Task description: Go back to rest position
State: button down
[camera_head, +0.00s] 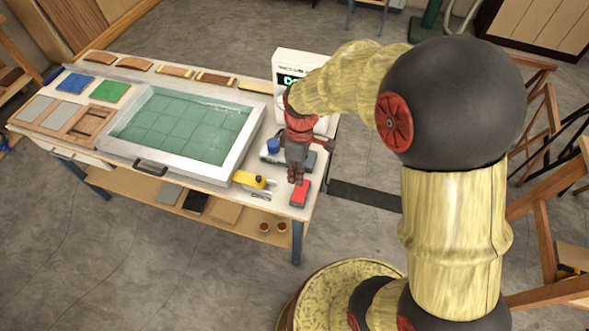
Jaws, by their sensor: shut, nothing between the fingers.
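My gripper (295,174) hangs from my arm over the right end of the workbench (225,183). It points down and its fingers are shut with nothing held. A red block-like item (300,193) lies on the bench just below and beside the fingertips; I cannot tell whether they touch it. My arm arches from the right side of the view to the bench and hides part of a white device with a green display (291,77) behind it.
A white-framed tray with a green grid (245,152) fills the bench middle. A yellow tool (250,180) and a blue cup-like item (273,146) are near my gripper. Blue (74,83) and green (110,91) sheets lie at left. Wooden racks (545,215) stand at right. Floor in front is clear.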

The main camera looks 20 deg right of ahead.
dwell(0.3)
jog(key=s+d+r+m+t+h+b, duration=0.1)
jog(key=s+d+r+m+t+b, duration=0.1)
jog(key=s+r+m+t+b, duration=0.4)
jog(key=s+r+m+b, duration=0.1)
jog(key=s+r+m, duration=0.3)
jog(key=s+r, duration=0.3)
notch_tip(320, 180, up, 2)
jog(key=shift+s+d+r+m+t+b, duration=0.1)
jog(key=shift+s+d+m+t+b, duration=0.2)
jog(key=shift+s+m+t, duration=0.1)
dwell(0.4)
